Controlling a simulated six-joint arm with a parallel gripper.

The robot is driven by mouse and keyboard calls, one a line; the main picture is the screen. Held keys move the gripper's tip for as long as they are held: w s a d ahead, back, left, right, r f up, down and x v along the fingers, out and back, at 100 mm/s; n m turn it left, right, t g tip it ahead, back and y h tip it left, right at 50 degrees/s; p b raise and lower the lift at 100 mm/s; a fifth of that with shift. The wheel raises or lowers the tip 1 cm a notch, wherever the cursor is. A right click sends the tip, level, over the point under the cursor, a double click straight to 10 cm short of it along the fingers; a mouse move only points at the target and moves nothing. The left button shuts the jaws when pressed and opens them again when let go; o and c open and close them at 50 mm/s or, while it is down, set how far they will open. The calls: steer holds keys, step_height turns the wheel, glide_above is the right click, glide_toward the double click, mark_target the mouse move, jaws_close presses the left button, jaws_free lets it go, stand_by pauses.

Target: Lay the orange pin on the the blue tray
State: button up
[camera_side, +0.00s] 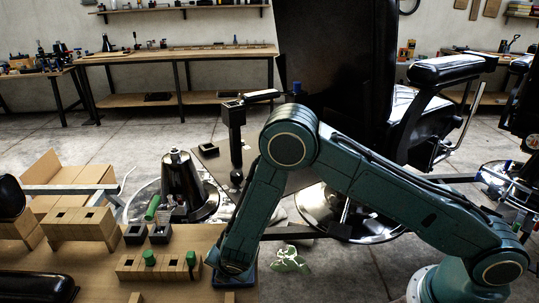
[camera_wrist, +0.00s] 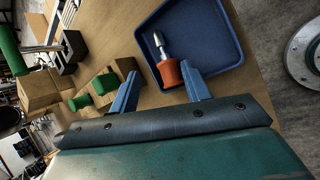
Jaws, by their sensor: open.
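The orange pin (camera_wrist: 168,74), with a bare metal shank, lies inside the blue tray (camera_wrist: 215,30) in the wrist view, its orange end close to the tray's near wall. My gripper (camera_wrist: 161,71) is open, with one blue finger on each side of the pin's orange end. A gap shows between each finger and the pin. In the side view my gripper (camera_side: 234,272) is low over the wooden table, beside a dark blue piece of the tray (camera_side: 250,274). My arm hides the pin there.
A wooden block (camera_side: 130,267) with green pins (camera_side: 150,258) stands left of my gripper. Two black holed blocks (camera_side: 160,234) and another wooden block (camera_side: 80,226) stand behind it. A green cylinder (camera_side: 152,208) leans farther back. The table's edge is close to the tray.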

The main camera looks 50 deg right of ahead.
steer(key=v, duration=1.3)
steer(key=shift+s+r, duration=0.2)
steer(key=shift+r, duration=0.1)
steer(key=shift+a, duration=0.15)
stand_by(0.5)
steer(key=s+d+r+m+g, duration=0.1)
steer(key=s+d+r+m, duration=0.2)
steer(key=d+r+m, duration=0.45)
steer(key=s+d+r+m, duration=0.3)
steer(key=d+r+m, duration=0.15)
steer(key=r, duration=0.55)
steer(key=s+d+r+m+y, duration=0.1)
steer(key=s+d+r+m, duration=0.2)
steer(key=s, duration=0.5)
steer(key=s+d+r+m, duration=0.3)
steer(key=s+r+m, duration=0.2)
steer(key=s+m, duration=0.2)
steer(key=s, duration=0.2)
steer(key=shift+s+d+r+m+y, duration=0.25)
steer(key=shift+r+m+y, duration=0.05)
steer(key=shift+r+y, duration=0.1)
